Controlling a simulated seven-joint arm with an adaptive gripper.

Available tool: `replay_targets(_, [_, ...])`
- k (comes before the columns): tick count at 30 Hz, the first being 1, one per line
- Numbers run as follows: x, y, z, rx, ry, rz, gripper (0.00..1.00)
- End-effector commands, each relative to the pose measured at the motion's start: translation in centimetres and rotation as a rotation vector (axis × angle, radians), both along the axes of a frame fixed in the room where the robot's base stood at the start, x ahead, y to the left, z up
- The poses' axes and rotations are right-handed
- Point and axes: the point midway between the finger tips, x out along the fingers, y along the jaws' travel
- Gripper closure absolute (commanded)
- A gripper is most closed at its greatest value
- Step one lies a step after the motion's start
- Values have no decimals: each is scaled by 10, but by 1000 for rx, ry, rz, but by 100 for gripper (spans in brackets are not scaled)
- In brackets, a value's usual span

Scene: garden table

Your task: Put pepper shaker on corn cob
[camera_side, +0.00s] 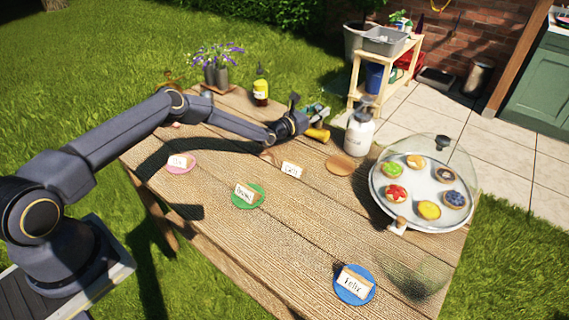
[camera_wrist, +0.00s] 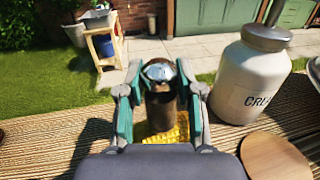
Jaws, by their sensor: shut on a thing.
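The pepper shaker (camera_wrist: 161,112) is a dark brown cylinder with a shiny metal top. In the wrist view, my gripper (camera_wrist: 160,98) is shut on it, with one teal finger on each side, and it looks upright. I cannot tell whether the two touch. In the side view, the corn cob (camera_side: 318,134) lies at the table's far edge, just below my gripper (camera_side: 318,112). The shaker is mostly hidden there.
A white canister (camera_side: 359,135) stands right of the corn cob, near a round wooden coaster (camera_side: 340,165). A domed tray (camera_side: 383,196) of tarts is farther right. A yellow-labelled jar (camera_side: 261,92) stands left. Name cards on coloured discs lie across the table (camera_side: 290,235).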

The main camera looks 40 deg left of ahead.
Motion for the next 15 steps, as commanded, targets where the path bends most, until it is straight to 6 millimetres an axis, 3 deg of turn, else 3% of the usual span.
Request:
replay_targets(12, [0, 1, -6, 1, -2, 1, 100])
replay_targets(13, [0, 1, -6, 1, -2, 1, 62])
replay_targets(15, [0, 1, -5, 1, -2, 1, 54])
